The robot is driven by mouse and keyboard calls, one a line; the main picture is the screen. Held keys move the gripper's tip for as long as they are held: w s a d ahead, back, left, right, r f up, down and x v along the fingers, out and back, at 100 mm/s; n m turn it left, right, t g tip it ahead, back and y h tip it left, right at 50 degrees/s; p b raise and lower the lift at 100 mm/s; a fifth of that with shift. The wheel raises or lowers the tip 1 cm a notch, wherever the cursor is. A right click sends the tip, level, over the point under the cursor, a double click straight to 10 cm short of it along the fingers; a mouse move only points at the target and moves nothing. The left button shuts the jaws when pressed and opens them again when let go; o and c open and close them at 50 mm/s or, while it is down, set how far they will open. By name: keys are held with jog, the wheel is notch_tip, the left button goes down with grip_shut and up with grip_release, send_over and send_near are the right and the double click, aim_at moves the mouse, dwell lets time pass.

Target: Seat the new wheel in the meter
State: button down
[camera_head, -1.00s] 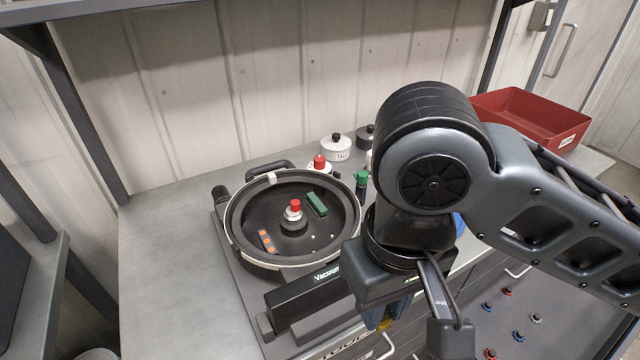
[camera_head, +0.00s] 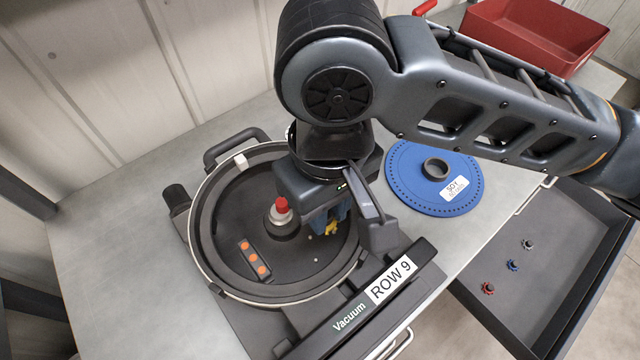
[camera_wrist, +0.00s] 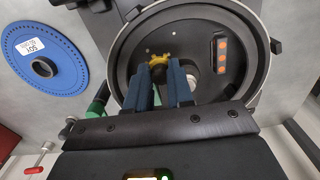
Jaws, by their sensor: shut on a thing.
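My gripper (camera_head: 326,222) is shut on a small yellow toothed wheel (camera_wrist: 160,59), held between the blue fingertips. The wheel also shows in the head view (camera_head: 331,230). It is over the right part of the round black bowl of the meter (camera_head: 222,283). I cannot tell whether the wheel touches the bowl floor. The bowl is open and has a central hub with a red-topped knob (camera_head: 281,207). A dark block with several orange dots (camera_head: 254,261) sits at the lower left inside. My wrist and arm hide the bowl's upper right part.
A blue disc labelled SOY (camera_head: 410,170) lies on the table right of the meter. An open drawer (camera_head: 560,285) at the lower right holds small red, blue and grey wheels. A red bin (camera_head: 535,35) stands at the back right. The table left of the meter is clear.

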jog(key=b, duration=0.5)
send_over(327, 249)
jog(key=shift+w+f, duration=0.15)
jog(key=shift+f, duration=2.9)
jog(key=shift+p, duration=0.45)
jog(key=shift+f, duration=1.05)
dwell(0.4)
jog(key=c, duration=0.9)
grip_release()
jog(key=shift+c, duration=0.5)
